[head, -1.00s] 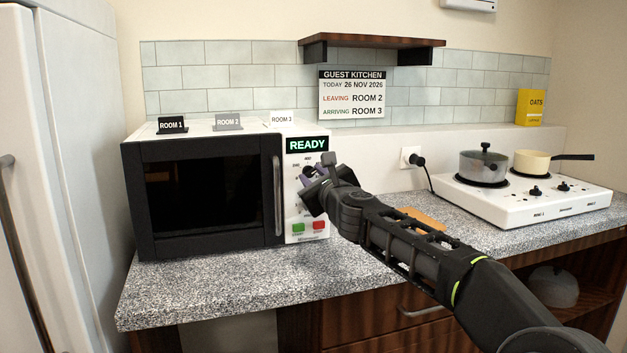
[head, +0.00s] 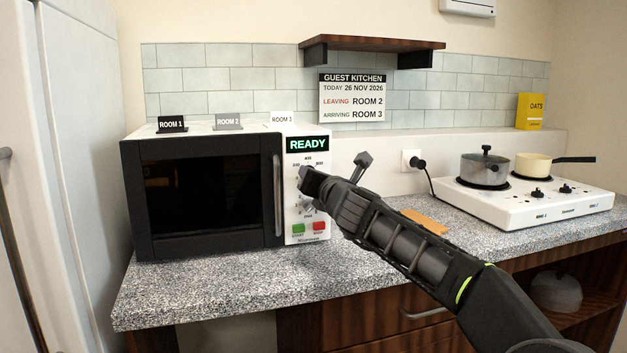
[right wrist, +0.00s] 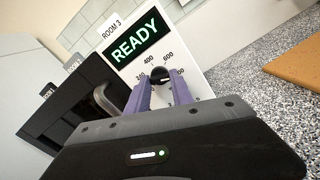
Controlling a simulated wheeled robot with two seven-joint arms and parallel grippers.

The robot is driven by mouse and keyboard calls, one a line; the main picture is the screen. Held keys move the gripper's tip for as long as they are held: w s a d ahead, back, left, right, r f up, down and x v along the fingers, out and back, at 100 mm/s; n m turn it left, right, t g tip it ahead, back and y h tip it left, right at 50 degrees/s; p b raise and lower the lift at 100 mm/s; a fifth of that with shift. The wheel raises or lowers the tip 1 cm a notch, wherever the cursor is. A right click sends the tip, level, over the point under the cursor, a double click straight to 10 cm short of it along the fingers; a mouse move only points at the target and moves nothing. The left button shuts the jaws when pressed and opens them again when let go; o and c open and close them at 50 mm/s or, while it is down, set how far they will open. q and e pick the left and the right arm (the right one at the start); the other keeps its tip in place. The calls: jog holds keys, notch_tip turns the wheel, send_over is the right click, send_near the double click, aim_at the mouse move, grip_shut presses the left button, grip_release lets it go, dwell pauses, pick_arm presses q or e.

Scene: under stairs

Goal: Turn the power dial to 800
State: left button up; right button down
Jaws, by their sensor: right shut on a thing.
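The power dial (right wrist: 160,74) is a dark round knob on the microwave's white panel, ringed by numbers; 400 and 600 are readable above it in the right wrist view. My right gripper (right wrist: 161,84) has its two purple fingers on either side of the knob, shut on it. In the head view my right gripper (head: 305,181) covers the dial, so its pointer setting cannot be read. The microwave (head: 206,196) has its door closed, and its display (head: 307,144) reads READY. My left gripper is not in view.
A lower dial (head: 307,209) sits under my gripper, above a green START button (head: 298,228) and a red button (head: 319,226). A wall socket with plug (head: 411,159), an orange board (head: 425,221) and a hob (head: 520,204) with two pans stand to the right.

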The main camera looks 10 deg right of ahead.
jog(key=shift+f+m, duration=0.15)
jog(key=shift+m, duration=0.55)
jog(key=c, duration=1.1)
grip_release()
jog(key=shift+s, duration=0.1)
jog(key=s+b, duration=0.1)
jog(key=s, duration=0.1)
jog(key=s+b, duration=0.1)
jog(key=s, duration=0.4)
jog(key=shift+s+d+b, duration=0.25)
jog(key=shift+s+b, duration=0.05)
jog(key=shift+b, duration=0.1)
